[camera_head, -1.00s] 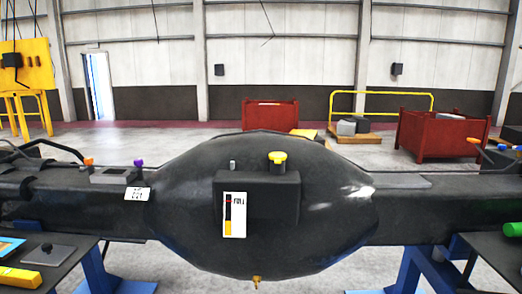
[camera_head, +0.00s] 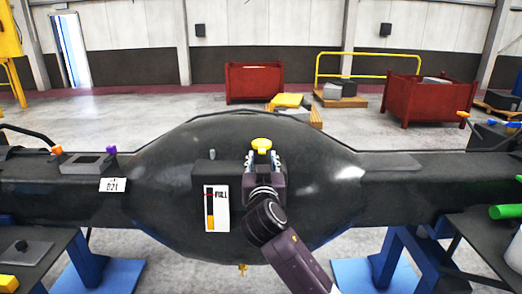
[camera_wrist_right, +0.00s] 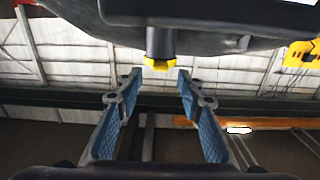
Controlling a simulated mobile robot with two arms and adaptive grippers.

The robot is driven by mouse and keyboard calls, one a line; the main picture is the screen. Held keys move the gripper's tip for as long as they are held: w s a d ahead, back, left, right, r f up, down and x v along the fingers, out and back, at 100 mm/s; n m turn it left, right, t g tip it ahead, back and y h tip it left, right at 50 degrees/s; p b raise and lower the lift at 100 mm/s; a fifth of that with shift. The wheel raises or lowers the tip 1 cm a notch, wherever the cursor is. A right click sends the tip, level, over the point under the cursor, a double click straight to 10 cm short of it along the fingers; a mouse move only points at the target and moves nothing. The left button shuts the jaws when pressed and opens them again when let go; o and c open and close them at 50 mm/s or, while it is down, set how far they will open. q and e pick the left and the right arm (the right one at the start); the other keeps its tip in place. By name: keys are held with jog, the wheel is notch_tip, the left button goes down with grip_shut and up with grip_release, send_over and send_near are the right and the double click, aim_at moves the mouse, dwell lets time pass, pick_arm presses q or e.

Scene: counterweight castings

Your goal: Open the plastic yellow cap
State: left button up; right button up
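The yellow cap (camera_head: 261,145) sits on top of the dark block on the bulging black casting (camera_head: 180,165). It looks closed on its neck. In the right wrist view, which looks upside down, the cap (camera_wrist_right: 158,65) hangs on its dark neck between and just beyond the fingertips. My right gripper (camera_head: 262,160) is at the front of the block, just below the cap in the picture. Its two fingers (camera_wrist_right: 160,76) are spread with a clear gap and hold nothing. I cannot tell whether they touch the cap. My left gripper is not in view.
A level gauge label (camera_head: 216,208) is on the block's front, left of my right arm. Dark side tables carry a yellow item (camera_head: 8,284) at left and a green cylinder (camera_head: 506,211) at right. Red bins (camera_head: 254,84) stand on the far floor. Space above the casting is clear.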

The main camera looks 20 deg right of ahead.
aim_at(262, 153)
jog(key=shift+p+x, duration=0.4)
jog(key=shift+x, duration=1.2)
jog(key=shift+f, duration=0.1)
jog(key=shift+c, duration=0.7)
grip_shut()
